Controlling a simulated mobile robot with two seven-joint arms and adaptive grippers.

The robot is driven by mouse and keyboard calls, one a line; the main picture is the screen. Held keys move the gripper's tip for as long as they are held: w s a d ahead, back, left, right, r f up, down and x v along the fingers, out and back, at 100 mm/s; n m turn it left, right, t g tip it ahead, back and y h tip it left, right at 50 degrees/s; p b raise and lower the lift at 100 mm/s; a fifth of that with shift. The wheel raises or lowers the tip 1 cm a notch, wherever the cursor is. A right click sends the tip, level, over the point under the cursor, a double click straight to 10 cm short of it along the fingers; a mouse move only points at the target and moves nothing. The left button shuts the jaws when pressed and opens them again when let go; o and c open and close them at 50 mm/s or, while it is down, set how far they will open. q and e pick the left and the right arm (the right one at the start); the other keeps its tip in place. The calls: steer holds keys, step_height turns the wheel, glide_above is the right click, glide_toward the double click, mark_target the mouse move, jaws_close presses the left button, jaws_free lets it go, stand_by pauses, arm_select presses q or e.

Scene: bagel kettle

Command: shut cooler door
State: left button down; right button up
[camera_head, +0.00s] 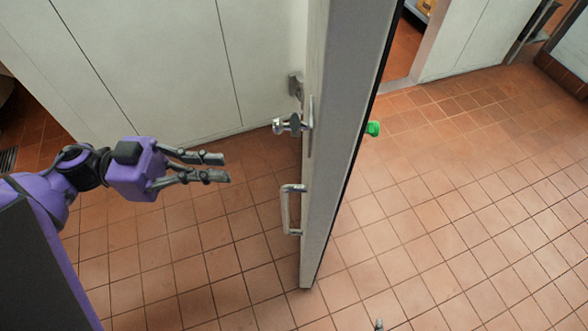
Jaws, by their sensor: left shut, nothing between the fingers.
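The cooler door (335,120) is a tall white-grey panel standing open, seen nearly edge-on in the middle of the head view. A metal pull handle (287,210) and a silver latch (290,125) are on its left face. A green knob (373,128) sticks out on its right side. My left gripper (224,167) is left of the door, apart from the handle and latch, pointing right. It is shut and empty. A small dark tip at the bottom edge may be my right gripper (378,325); the rest is out of frame.
White wall panels (160,60) stand behind my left gripper. The cooler's doorway (403,45) opens at the upper right of the door, with a shelf partly visible inside. The tiled floor (470,200) to the right of the door is clear.

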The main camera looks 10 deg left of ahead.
arm_select(q)
steer(key=w+d+p, duration=0.2)
steer(key=d, duration=1.1)
steer(key=shift+w, duration=0.3)
arm_select(e)
steer(key=shift+w+d+r, duration=0.1)
steer(key=shift+w+r, duration=0.05)
steer(key=shift+r, duration=0.4)
steer(key=shift+w+d+r, duration=0.1)
steer(key=shift+w+r, duration=0.05)
steer(key=shift+r, duration=0.4)
arm_select(q)
steer(key=shift+r, duration=0.1)
arm_select(e)
steer(key=shift+w, duration=0.1)
